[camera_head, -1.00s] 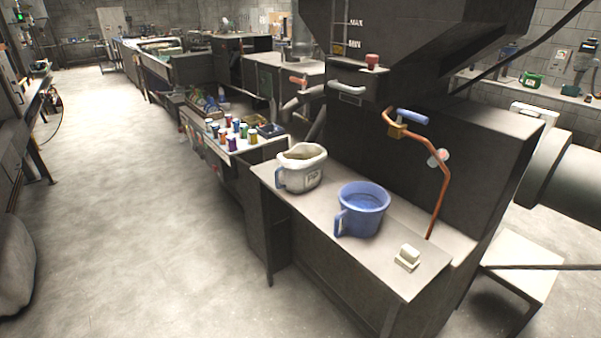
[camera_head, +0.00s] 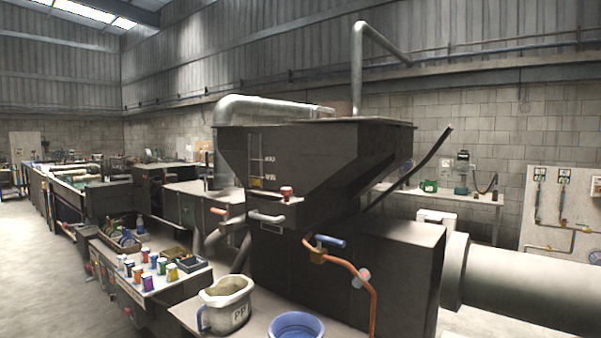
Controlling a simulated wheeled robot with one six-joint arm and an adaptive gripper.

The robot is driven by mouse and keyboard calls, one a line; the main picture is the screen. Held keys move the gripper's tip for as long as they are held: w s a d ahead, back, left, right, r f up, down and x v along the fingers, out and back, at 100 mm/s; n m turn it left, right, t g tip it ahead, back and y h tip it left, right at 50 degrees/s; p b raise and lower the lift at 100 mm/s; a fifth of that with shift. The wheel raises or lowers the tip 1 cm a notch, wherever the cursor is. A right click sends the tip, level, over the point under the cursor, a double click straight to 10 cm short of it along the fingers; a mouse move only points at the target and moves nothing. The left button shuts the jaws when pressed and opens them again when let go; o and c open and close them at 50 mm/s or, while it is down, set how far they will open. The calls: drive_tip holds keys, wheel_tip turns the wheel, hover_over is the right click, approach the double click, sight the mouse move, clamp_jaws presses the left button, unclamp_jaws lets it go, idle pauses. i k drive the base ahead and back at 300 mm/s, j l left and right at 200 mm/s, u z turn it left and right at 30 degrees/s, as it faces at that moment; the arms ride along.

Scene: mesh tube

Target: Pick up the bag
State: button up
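No bag shows clearly in the head view now. A whitish jug (camera_head: 228,312) marked "PP" stands on a bench at the bottom middle, with pale contents and a blue handle on its left. My gripper is not in view.
A dark machine with a large hopper (camera_head: 300,160) fills the middle. A blue bucket (camera_head: 296,326) is cut off by the bottom edge. A bench (camera_head: 150,298) with several coloured canisters stands left of the jug. Open concrete floor (camera_head: 40,270) lies at the far left.

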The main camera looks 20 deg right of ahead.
sight(227, 306)
drive_tip(key=i+j, duration=0.4)
drive_tip(key=i, duration=0.15)
drive_tip(key=i+j, duration=0.85)
drive_tip(key=i, duration=0.25)
